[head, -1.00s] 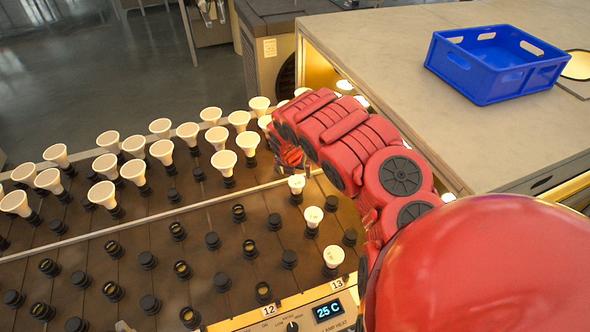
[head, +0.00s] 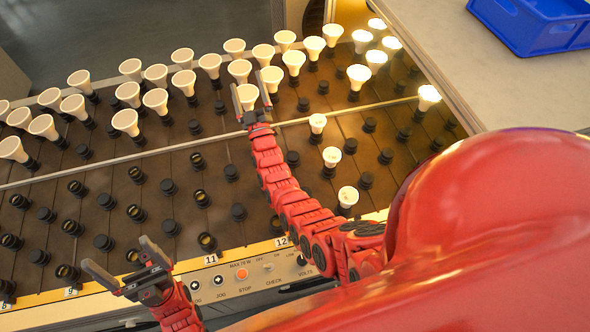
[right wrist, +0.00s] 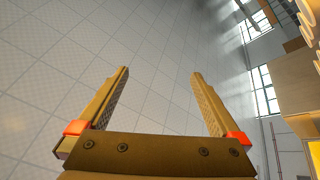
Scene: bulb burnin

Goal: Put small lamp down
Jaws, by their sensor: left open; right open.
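Several small lamps stand upright in sockets of the board: one (head: 317,123) to the right of my right forearm, a second (head: 332,156) below it, and a third (head: 347,196) near the front panel. My right gripper (head: 250,90) is open over the board's middle. A larger white lamp (head: 247,97) shows between its fingers in the head view, but the right wrist view shows the jaws (right wrist: 162,95) empty, with floor beyond. My left gripper (head: 116,254) is open and empty above the front left edge.
Rows of larger cone lamps (head: 155,99) fill the board's far side; several at the right, such as one lamp (head: 358,76), glow. Empty black sockets (head: 168,187) fill the near side. A control panel (head: 240,272) runs along the front. A blue crate (head: 530,25) sits at upper right.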

